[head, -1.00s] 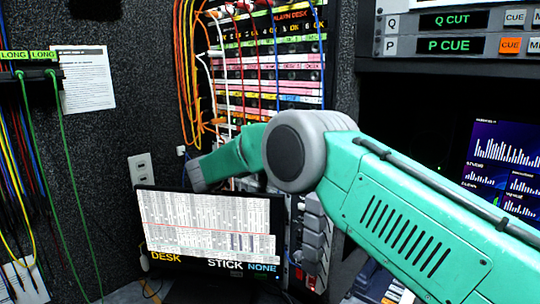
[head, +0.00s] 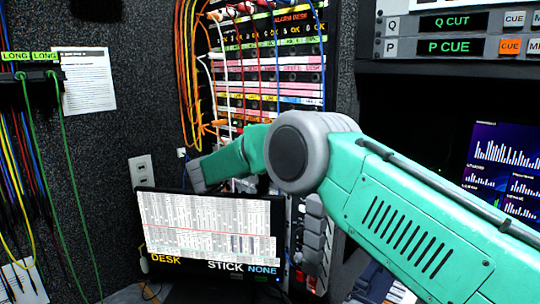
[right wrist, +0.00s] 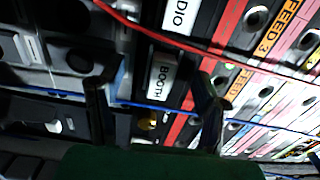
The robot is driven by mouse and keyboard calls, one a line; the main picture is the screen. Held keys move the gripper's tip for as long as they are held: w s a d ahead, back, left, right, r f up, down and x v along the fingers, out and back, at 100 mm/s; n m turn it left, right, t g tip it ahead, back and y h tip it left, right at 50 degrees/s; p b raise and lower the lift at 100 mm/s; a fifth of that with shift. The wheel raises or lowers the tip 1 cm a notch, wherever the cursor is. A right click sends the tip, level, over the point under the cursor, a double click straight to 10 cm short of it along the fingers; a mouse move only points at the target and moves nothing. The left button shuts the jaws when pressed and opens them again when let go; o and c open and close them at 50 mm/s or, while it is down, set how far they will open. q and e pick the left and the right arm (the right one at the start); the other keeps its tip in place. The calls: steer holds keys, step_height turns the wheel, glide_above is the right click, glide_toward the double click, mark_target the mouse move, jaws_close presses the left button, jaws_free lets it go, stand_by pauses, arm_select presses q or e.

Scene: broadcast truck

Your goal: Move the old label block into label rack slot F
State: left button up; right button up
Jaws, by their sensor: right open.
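My right arm crosses the head view from the right, and its wrist end is beside the patch rack (head: 275,75). Its fingers are hidden there. In the right wrist view the right gripper (right wrist: 152,108) is open, with dark fingers on either side of a white label reading BOOTH (right wrist: 160,79). I see nothing clasped between the fingers. Another white label ending in DIO (right wrist: 181,15) is above it. I cannot tell which piece is the old label block, and no slot marked F is readable. My left gripper is not in view.
A monitor (head: 206,272) stands below the wrist, with DESK, STICK and NONE along its bottom edge. Orange cables (head: 187,75) hang at the rack's left. A red cable (right wrist: 200,50) and a blue cable (right wrist: 150,106) cross close to the gripper.

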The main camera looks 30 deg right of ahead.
stand_by(0.8)
jaws_close()
steer(key=shift+a, duration=0.2)
steer(key=shift+b+v, duration=0.45)
steer(key=shift+v, duration=2.45)
steer(key=shift+s, duration=0.1)
steer(key=shift+v, duration=1.5)
